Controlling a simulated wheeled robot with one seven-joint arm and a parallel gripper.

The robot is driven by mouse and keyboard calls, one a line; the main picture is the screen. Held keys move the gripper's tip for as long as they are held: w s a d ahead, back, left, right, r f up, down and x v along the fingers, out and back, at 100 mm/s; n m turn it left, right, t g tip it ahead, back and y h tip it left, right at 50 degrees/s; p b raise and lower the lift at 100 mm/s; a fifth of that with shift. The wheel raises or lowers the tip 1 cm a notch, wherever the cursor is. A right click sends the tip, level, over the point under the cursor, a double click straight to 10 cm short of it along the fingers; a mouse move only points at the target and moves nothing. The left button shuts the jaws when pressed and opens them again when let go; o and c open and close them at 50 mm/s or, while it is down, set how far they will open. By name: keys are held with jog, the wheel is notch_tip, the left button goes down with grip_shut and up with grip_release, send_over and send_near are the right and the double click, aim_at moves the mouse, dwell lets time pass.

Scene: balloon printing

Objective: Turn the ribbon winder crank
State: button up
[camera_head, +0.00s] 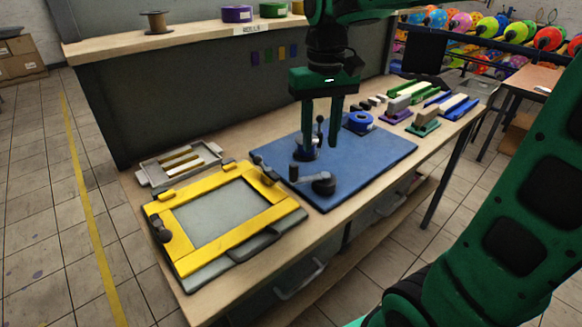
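A small dark device with a flat round base (323,186) and a crank-like arm with an upright knob (293,172) sits near the front edge of the blue mat (365,165). Behind it, a second dark device with upright posts (303,152) stands on the mat; I cannot tell for certain which one is the ribbon winder. My gripper (320,142) points down over the mat, fingers apart, with its tips close to the second device. A thin dark post with a round top shows between the fingers. Whether the fingers touch anything is unclear.
A blue tape roll (359,121) and several stamps and blocks (424,122) lie at the back right. A shelf (190,38) with spools runs behind. The mat's right part is clear.

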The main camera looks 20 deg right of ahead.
jog(key=r+n, duration=0.1)
send_over(293, 163)
jog(key=shift+s+d+r, duration=0.1)
jog(key=shift+s+d, duration=0.15)
jog(key=shift+w+a, duration=0.15)
jog(key=shift+a, duration=0.15)
notch_tip(293, 163, down, 11)
jog(key=shift+r, duration=0.2)
grip_shut()
